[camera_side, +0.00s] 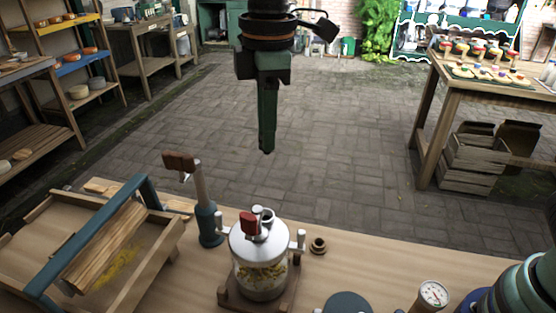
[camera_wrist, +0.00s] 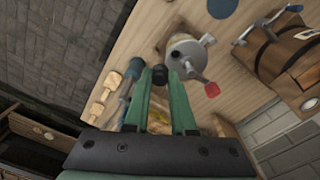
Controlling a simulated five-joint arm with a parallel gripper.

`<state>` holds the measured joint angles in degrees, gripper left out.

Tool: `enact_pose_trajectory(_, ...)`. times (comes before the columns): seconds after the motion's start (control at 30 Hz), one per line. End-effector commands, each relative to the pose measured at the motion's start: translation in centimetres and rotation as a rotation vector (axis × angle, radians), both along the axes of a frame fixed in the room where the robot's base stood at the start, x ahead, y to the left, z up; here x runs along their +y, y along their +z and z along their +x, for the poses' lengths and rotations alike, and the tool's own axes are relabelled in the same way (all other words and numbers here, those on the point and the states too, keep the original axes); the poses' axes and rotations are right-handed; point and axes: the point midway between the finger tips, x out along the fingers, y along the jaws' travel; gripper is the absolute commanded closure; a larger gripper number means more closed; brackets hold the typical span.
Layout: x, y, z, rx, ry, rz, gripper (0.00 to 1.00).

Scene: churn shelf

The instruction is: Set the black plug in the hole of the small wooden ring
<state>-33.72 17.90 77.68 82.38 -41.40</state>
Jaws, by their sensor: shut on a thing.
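My gripper (camera_side: 266,148) hangs well above the workbench in the side view, pointing down. In the wrist view its two green fingers (camera_wrist: 160,76) are shut on the black plug (camera_wrist: 159,75), which shows as a small dark piece between the fingertips. In the side view the plug is barely visible at the tip. The small wooden ring (camera_side: 318,245) lies on the bench, right of the glass jar, with its dark hole facing up and apparently empty. The gripper is up and left of the ring in the side view. I cannot make out the ring in the wrist view.
The jar's metal lid (camera_side: 262,236) has a red-handled crank and side handles; it also shows in the wrist view (camera_wrist: 186,52). A blue-based lever tool (camera_side: 208,222) stands left of it, and a wooden tray (camera_side: 160,245) beyond. A dial gauge (camera_side: 432,295) is at front right.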

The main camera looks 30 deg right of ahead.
Motion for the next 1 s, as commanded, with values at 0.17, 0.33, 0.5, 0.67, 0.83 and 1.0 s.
enact_pose_trajectory(0.17,-2.5,-5.8,0.3,-0.012,-0.182,0.015,1.0)
enact_pose_trajectory(0.33,-5.1,-10.8,-0.3,-0.029,-0.355,0.035,1.0)
enact_pose_trajectory(0.5,-7.7,-15.1,-1.7,-0.043,-0.51,0.054,1.0)
enact_pose_trajectory(0.67,-9.5,-17.6,-3.1,-0.053,-0.612,0.068,1.0)
enact_pose_trajectory(0.83,-10.3,-18.8,-3.8,-0.058,-0.66,0.077,1.0)
enact_pose_trajectory(1.0,-10.4,-19.6,-3.9,-0.059,-0.667,0.078,1.0)
